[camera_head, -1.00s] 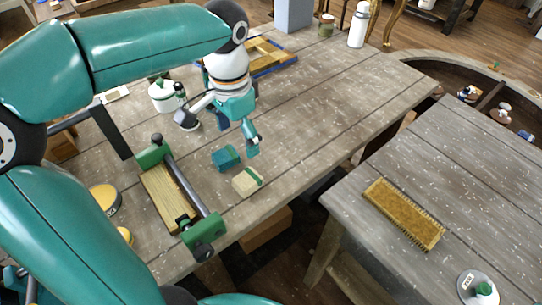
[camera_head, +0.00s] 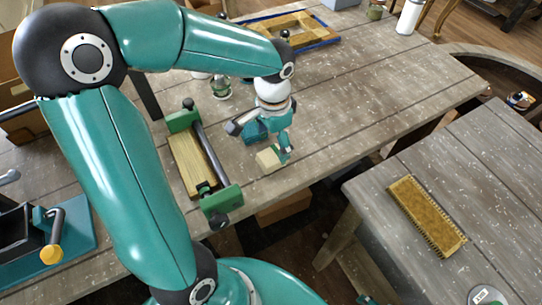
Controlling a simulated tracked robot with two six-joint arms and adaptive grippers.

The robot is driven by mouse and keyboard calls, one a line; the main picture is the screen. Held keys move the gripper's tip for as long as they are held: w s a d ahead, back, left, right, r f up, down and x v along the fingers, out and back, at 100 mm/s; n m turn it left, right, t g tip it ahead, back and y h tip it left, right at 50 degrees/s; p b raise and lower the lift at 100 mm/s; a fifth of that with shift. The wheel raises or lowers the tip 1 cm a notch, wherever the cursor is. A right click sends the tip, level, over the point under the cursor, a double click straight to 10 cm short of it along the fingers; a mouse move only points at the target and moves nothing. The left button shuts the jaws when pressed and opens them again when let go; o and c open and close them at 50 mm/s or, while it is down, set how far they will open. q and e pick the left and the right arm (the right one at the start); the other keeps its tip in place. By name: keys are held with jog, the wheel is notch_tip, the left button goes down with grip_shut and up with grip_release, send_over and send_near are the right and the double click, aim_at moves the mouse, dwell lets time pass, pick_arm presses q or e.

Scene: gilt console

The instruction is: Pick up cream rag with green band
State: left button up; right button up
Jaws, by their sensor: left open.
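The cream rag with the green band (camera_head: 267,161) lies on the wooden table, a small folded block with the band toward its right end. My left gripper (camera_head: 277,150) is open and low over it, one finger at the band end. The finger partly covers the band, and I cannot tell whether it touches the rag. My right gripper is not in view.
A wooden block with green-ended clamp bars (camera_head: 188,162) stands left of the rag. A blue-edged wooden frame (camera_head: 290,36) lies behind. A brush (camera_head: 426,216) lies on the separate right table, across a gap. Table right of the rag is clear.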

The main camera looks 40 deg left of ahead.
aim_at(272, 155)
pick_arm(q)
jog(key=f, duration=0.4)
jog(key=shift+s+d+f+p, duration=0.1)
jog(key=shift+s+d+p, duration=0.1)
jog(key=shift+s+p, duration=0.2)
jog(key=shift+f, duration=0.45)
jog(key=c, duration=1)
